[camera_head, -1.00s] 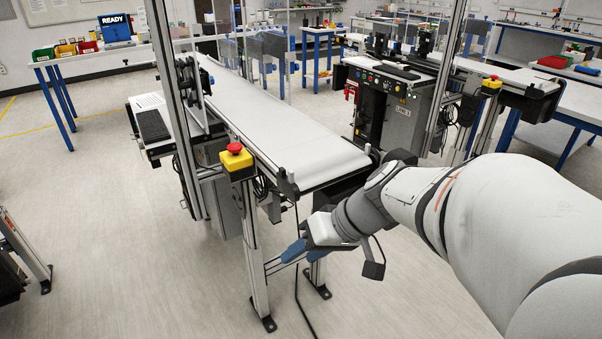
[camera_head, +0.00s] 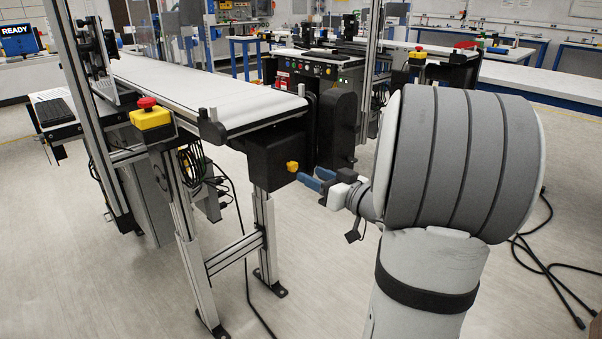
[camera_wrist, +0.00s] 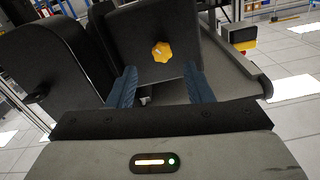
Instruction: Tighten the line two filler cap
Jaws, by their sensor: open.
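A yellow lobed knob (camera_head: 292,166), which looks like the filler cap, sits on a black box (camera_head: 275,150) under the near end of the white belt conveyor. In the wrist view the cap (camera_wrist: 162,52) shows ahead, between my two blue fingers and beyond their tips. My gripper (camera_head: 312,180) is open and empty, a short way to the right of the cap and apart from it. It also shows in the wrist view (camera_wrist: 160,82). I cannot read a line number on this conveyor.
A red emergency stop on a yellow box (camera_head: 150,115) is mounted on the conveyor's near side. A dark cabinet (camera_head: 335,115) stands close behind my gripper. Metal legs (camera_head: 265,230) hold the conveyor up. Cables lie on the floor at right.

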